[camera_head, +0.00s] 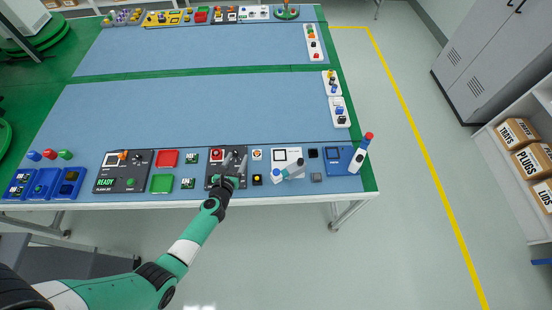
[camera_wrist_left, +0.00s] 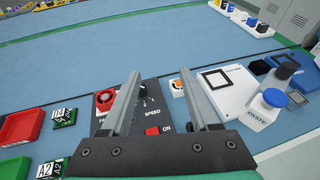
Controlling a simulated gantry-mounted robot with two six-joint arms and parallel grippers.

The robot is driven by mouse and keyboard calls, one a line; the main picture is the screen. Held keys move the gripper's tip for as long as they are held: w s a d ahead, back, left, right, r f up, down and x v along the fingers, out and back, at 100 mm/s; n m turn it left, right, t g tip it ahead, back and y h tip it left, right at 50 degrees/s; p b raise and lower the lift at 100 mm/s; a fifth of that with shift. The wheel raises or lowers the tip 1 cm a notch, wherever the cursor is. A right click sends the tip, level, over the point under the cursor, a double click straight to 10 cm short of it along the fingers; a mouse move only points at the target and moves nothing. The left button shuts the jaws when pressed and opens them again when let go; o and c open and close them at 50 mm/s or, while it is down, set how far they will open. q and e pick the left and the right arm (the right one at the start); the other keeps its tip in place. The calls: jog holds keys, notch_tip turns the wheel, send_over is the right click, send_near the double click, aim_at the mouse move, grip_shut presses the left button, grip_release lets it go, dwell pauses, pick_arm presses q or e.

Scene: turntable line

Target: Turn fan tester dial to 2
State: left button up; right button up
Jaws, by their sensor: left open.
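The fan tester is a dark panel (camera_wrist_left: 128,120) with a red fan (camera_wrist_left: 104,98), a black speed dial (camera_wrist_left: 142,91) and a red ON button (camera_wrist_left: 152,131). The tester also shows in the head view (camera_head: 212,170) at the near edge of the table, partly hidden by my left gripper. My left gripper (camera_head: 236,159) is open above it. In the left wrist view the gripper (camera_wrist_left: 160,74) has the dial between its fingers, closer to the left finger. Nothing is held, and contact with the dial cannot be told. The dial's numbers are too small to read. My right gripper is not in view.
Left of the tester lie small green boards (camera_wrist_left: 64,116) and a red tray (camera_wrist_left: 22,126). Right of it are an orange button (camera_wrist_left: 178,88), a white device (camera_wrist_left: 218,86) and a paste bottle (camera_wrist_left: 268,105). The blue table surface (camera_head: 200,110) behind is clear.

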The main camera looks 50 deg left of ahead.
aim_at(234, 153)
pick_arm(q)
jog(key=shift+g, duration=0.3)
jog(key=s+f, duration=0.2)
jog(key=f, duration=0.1)
jog(key=f+b, duration=0.1)
jog(key=f, duration=0.1)
jog(key=shift+s+a, duration=0.1)
jog(key=shift+s, duration=0.3)
jog(key=shift+s+a+f+n+g+b, duration=0.15)
jog(key=shift+s+a+f+b, duration=0.2)
jog(key=shift+s, duration=0.3)
jog(key=shift+s+a+f+n+g+b, duration=0.15)
jog(key=shift+s+a+f, duration=0.25)
jog(key=shift+s, duration=0.2)
jog(key=shift+w+r, duration=0.15)
jog(key=shift+w, duration=0.15)
jog(key=b+x, duration=0.6)
jog(key=x, duration=0.5)
jog(key=shift+w+a+b, duration=0.15)
jog(key=shift+a+b, duration=0.1)
jog(key=shift+b, duration=0.05)
jog(key=shift+r, duration=0.1)
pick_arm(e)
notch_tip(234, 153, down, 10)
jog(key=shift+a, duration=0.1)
pick_arm(q)
grip_shut()
